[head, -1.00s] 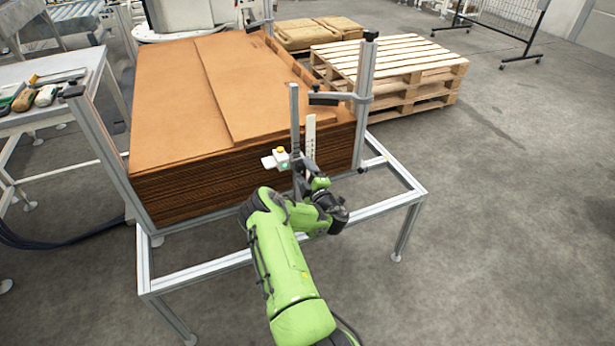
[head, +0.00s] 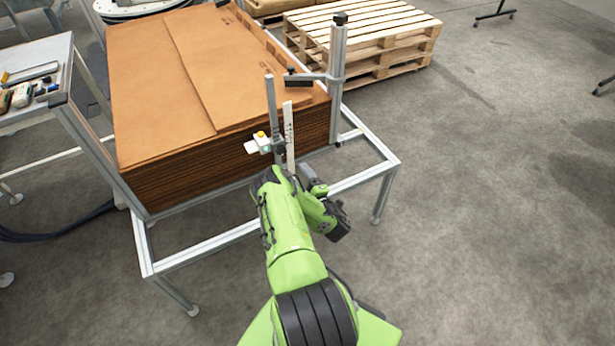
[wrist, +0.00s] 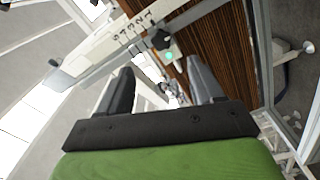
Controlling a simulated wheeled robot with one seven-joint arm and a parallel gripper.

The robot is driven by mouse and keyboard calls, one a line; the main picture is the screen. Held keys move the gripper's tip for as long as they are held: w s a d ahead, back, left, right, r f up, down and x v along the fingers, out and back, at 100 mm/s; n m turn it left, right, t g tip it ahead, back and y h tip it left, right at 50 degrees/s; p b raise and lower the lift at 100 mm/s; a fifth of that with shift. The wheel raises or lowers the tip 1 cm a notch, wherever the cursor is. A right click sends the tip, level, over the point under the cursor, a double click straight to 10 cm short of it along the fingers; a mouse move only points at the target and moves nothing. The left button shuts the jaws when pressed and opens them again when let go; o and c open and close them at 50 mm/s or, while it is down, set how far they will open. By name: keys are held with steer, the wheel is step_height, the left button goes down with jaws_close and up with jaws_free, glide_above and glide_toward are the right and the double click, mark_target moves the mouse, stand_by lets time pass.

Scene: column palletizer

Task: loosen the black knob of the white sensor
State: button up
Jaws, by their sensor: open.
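The white sensor (head: 259,146), with a yellow top button and a green light, sits on the upright post in front of the cardboard stack in the head view. Its black knob (head: 279,147) is on the side toward the post. In the wrist view the black knob (wrist: 160,39) is lobed and lies beyond the fingertips, with part of the white sensor (wrist: 174,55) and its green light beside it. My gripper (wrist: 159,66) is open and empty, apart from the knob. In the head view my gripper (head: 313,181) is below and right of the sensor, partly hidden by my arm.
A white numbered scale (head: 289,136) stands upright right of the post (head: 271,100). The cardboard stack (head: 225,170) sits in a metal frame (head: 372,172). A clamp arm (head: 305,78) reaches from the corner post. Open floor lies to the right.

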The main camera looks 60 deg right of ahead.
steer(key=shift+p+v, duration=1.95)
steer(key=shift+p, duration=0.55)
steer(key=shift+w+a, duration=0.15)
